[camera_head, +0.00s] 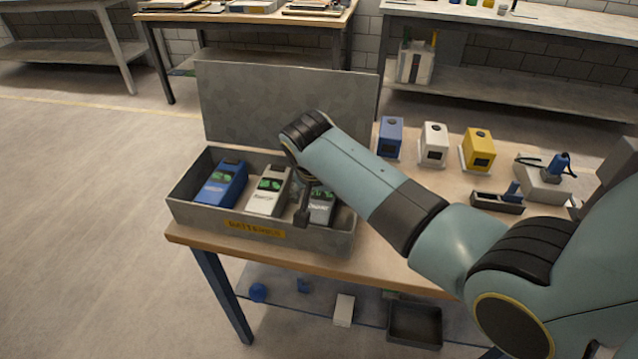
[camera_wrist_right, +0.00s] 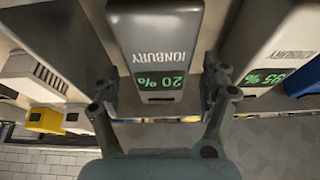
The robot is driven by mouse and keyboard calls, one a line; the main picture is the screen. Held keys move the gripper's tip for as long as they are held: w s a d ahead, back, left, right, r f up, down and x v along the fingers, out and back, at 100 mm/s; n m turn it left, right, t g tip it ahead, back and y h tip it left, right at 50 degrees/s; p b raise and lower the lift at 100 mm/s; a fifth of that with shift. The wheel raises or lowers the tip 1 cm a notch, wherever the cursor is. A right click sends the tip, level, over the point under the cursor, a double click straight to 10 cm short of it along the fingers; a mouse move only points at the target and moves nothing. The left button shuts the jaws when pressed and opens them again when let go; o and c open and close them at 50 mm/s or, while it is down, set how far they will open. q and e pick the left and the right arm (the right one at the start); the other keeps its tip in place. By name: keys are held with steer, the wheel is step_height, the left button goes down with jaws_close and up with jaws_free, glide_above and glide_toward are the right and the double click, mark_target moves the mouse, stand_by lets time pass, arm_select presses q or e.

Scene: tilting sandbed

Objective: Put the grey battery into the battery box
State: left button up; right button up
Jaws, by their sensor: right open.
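The grey battery (camera_head: 322,209) stands in the right part of the open battery box (camera_head: 335,243). In the right wrist view the grey battery (camera_wrist_right: 155,35) shows a green 20 % reading. My right gripper (camera_head: 304,203) is over the box's right part, its dark finger low beside the grey battery. In the wrist view my right gripper (camera_wrist_right: 163,88) is open, with one finger on each side of the battery. I cannot tell whether they touch it. A white battery (camera_head: 268,191) and a blue battery (camera_head: 222,182) stand to its left. My left gripper is not in view.
The box lid (camera_head: 285,105) stands raised behind the box. Blue (camera_head: 391,138), white (camera_head: 433,145) and yellow (camera_head: 478,150) units stand at the table's back. A small dark tray (camera_head: 497,203) and a grey device (camera_head: 543,185) lie to the right.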

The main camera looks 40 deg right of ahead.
steer(key=v, duration=1.1)
steer(key=shift+p, duration=0.3)
